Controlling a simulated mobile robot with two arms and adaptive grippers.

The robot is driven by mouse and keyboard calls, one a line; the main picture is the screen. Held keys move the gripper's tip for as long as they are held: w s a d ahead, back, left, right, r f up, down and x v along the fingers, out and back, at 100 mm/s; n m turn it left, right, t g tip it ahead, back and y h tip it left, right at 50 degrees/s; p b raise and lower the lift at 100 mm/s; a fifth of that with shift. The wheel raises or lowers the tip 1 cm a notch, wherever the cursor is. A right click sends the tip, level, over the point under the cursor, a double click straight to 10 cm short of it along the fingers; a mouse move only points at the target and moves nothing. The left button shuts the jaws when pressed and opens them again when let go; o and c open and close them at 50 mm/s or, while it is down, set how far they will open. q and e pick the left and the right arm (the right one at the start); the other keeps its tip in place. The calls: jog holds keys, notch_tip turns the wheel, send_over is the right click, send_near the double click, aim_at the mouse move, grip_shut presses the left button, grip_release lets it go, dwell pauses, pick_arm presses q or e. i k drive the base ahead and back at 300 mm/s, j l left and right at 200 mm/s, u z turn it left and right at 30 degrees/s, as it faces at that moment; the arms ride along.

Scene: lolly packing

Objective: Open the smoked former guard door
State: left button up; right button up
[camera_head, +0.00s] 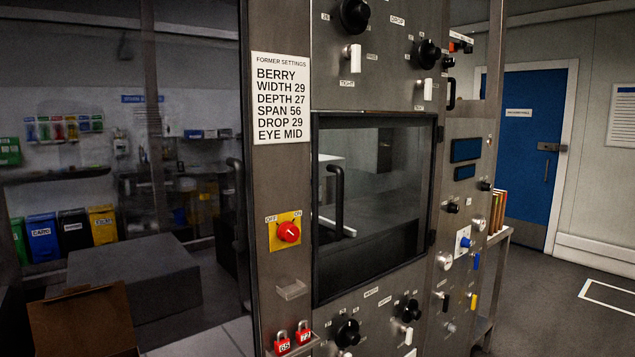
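The smoked guard door (390,225) is a dark glass pane in a black frame, set in the middle of the steel machine front. It looks shut, with its frame flush against the panel. Its black upright bar handle (338,203) is on the left side, and small dark hinge-like blocks show on the right edge. Pale shapes show dimly through or in the glass. Neither of my grippers is in view.
A settings card (281,98) and a red rotary switch (288,232) on a yellow plate are left of the door. Another dark handle (237,215) borders the dim left pane. Open floor lies right, before a blue door (527,140).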

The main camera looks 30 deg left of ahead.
aim_at(242, 169)
jog(key=u, duration=2.05)
